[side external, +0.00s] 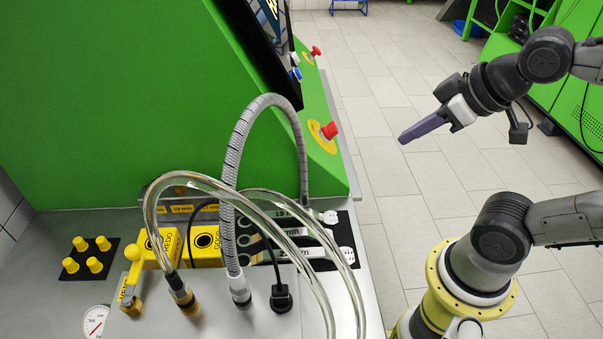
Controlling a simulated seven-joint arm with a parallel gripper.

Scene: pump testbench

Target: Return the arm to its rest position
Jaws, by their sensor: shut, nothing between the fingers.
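My gripper (403,138) is at the upper right, over the tiled floor and clear of the bench. Its long purple-grey fingers lie together, pointing left and slightly down, with nothing between them. My arm bends back to the right above it, and its lower links stand on a yellow base at the lower right. The gripper touches nothing.
The metal bench (55,240) holds a grey ribbed hose (237,150), a clear hose (205,183), yellow blocks (206,245), a yellow-handled valve (131,275) and a gauge (95,321). A green cabinet (120,95) carries a red button (329,131). Open floor (385,165) lies between bench and arm.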

